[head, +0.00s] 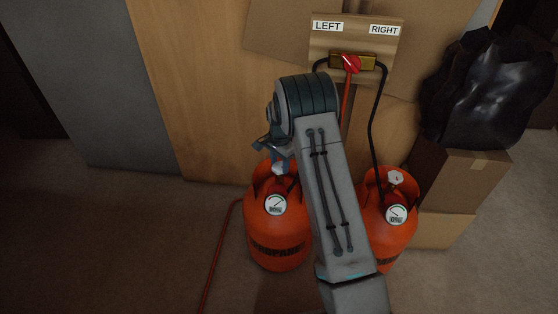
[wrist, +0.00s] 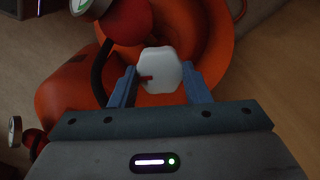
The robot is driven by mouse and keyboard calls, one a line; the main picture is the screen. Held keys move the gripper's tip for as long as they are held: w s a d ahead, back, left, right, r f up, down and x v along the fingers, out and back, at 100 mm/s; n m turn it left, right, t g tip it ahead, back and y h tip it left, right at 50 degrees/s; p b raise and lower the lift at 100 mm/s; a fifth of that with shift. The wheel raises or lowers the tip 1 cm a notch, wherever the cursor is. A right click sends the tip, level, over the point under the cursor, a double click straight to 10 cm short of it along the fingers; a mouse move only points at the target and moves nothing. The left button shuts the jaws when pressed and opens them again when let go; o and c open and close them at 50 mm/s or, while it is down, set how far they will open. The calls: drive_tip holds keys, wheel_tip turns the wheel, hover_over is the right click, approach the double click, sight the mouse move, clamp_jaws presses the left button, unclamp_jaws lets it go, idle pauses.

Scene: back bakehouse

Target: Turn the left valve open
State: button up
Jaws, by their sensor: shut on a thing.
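The left propane cylinder (head: 276,242) is orange and stands on the floor below the LEFT label, with a round gauge (head: 275,204) on its front. Its valve is a white knob (wrist: 163,62) with a small red mark, seen from above in the wrist view. My gripper (wrist: 160,82) has one blue finger on each side of this knob and is shut on it. In the head view my gripper (head: 277,158) comes down over the top of the left cylinder, and my arm covers part of the scene to its right. The knob is only partly visible there.
The right cylinder (head: 392,232) has its own white knob (head: 395,177) and a gauge at 0%. A wall board (head: 356,45) carries a brass changeover with a red handle (head: 351,64). Black hoses hang from it. Cardboard boxes (head: 462,180) and a black bag (head: 490,90) stand at right.

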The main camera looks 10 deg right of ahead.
sight(279, 165)
drive_tip(key=n, duration=0.7)
drive_tip(key=shift+w+r, duration=0.1)
drive_tip(key=shift+r, duration=0.05)
drive_tip(key=n, duration=0.6)
drive_tip(key=shift+n+p, duration=0.3)
drive_tip(key=shift+p, duration=0.1)
drive_tip(key=shift+w, duration=0.1)
drive_tip(key=o, duration=1)
drive_tip(key=shift+c, duration=0.2)
wheel_tip(279, 165, up, 14)
drive_tip(key=p, duration=0.1)
drive_tip(key=shift+p, duration=0.4)
